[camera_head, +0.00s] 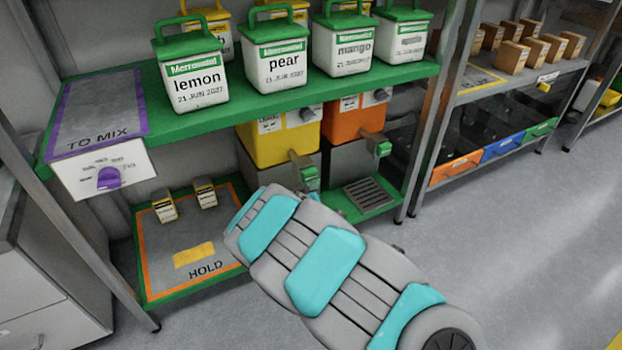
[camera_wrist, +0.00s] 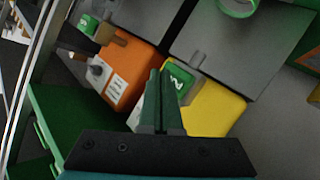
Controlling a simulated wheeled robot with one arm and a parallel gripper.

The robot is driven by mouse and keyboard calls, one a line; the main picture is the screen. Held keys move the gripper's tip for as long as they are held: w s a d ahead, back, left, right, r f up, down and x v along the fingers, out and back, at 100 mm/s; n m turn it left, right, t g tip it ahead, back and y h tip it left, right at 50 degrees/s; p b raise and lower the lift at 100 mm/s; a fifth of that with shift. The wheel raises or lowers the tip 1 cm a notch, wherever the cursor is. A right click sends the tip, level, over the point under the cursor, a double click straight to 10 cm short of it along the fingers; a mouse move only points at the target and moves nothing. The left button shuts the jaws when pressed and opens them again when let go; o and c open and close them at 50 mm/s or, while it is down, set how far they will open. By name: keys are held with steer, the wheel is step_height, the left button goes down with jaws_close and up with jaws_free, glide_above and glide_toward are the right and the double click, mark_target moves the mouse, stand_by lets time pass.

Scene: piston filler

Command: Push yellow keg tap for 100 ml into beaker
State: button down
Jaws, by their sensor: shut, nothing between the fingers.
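The yellow keg (camera_head: 275,145) stands on the lower shelf, beside the orange keg (camera_head: 352,120). Its tap has a green handle (camera_head: 309,177) at the front. In the wrist view the picture is turned; the yellow keg (camera_wrist: 216,108) is right of my gripper (camera_wrist: 160,74), and the green tap handle (camera_wrist: 179,80) is right beside the fingertips. My gripper's green fingers are together and empty. I cannot tell whether they touch the handle. My arm hides the gripper in the head view. I cannot make out a beaker for certain; a green ring (camera_wrist: 238,6) is cut off at the wrist view's top edge.
Several white tubs with green lids, such as lemon (camera_head: 196,88) and pear (camera_head: 278,65), stand on the green shelf (camera_head: 185,122) above. A grey HOLD tray (camera_head: 165,250) lies low at left. The orange keg's tap handle (camera_head: 384,149) sticks out nearby. Open floor is at right.

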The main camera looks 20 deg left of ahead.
steer(key=shift+s+d, duration=0.1)
steer(key=s+d+b, duration=0.3)
steer(key=shift+d, duration=0.35)
stand_by(3.4)
